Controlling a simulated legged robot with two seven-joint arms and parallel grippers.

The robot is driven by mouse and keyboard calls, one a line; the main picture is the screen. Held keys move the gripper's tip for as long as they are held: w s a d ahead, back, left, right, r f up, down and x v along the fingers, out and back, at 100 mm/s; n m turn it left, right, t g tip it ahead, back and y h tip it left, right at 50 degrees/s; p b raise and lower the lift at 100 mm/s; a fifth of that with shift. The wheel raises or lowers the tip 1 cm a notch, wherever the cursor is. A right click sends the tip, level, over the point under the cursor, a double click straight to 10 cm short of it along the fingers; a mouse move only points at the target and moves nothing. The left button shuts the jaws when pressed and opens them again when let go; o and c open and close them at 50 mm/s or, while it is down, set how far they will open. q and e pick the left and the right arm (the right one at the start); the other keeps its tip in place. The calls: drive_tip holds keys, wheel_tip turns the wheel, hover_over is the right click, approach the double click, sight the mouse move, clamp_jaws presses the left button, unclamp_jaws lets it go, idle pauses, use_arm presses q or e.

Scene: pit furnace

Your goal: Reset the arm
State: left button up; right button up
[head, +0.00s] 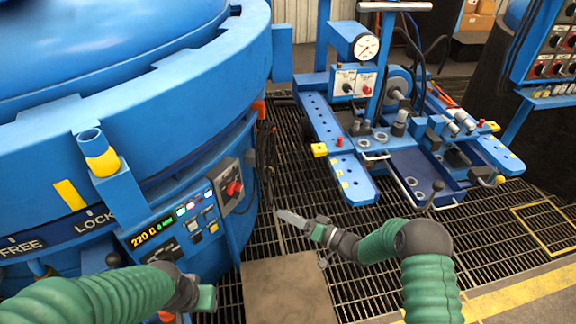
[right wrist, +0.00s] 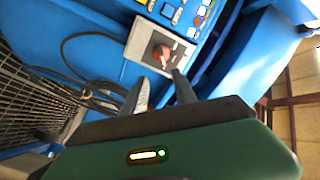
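My right arm, in a green sleeve, reaches in from the lower right of the head view. Its gripper (head: 283,216) is over the floor grating, to the right of the furnace's control panel. In the right wrist view the two fingers of this gripper (right wrist: 160,80) stand apart with nothing between them. Beyond them is a grey switch box with a red knob (right wrist: 162,54), apart from the fingers as far as I can tell. My left gripper (head: 207,298) is at the lower left of the head view, below the control panel. Its fingers do not show clearly.
The large blue furnace (head: 140,120) fills the left, with a display panel (head: 175,225) and the red knob (head: 234,188). A blue wheeled rig with a gauge (head: 366,46) stands at the back right. Dark cables (right wrist: 75,60) hang beside the furnace. Open grating (head: 330,275) lies between.

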drive_tip(key=d+r+h, duration=0.4)
drive_tip(key=d+h, duration=0.7)
drive_tip(key=d, duration=0.1)
drive_tip(key=s+d+m+g+h, duration=0.15)
drive_tip(key=s+d+g, duration=0.25)
drive_tip(key=s, duration=1)
drive_tip(key=s+d+g+h, duration=0.3)
drive_tip(key=s, duration=1.2)
drive_tip(key=w+p+v, duration=0.2)
drive_tip(key=p+v, duration=0.8)
drive_tip(key=p, duration=0.1)
drive_tip(key=w+r+p+v, duration=0.1)
drive_tip(key=w+p+v, duration=0.2)
drive_tip(key=p+v, duration=0.8)
drive_tip(key=shift+w+d+r, duration=0.2)
drive_tip(key=shift+d+r, duration=0.15)
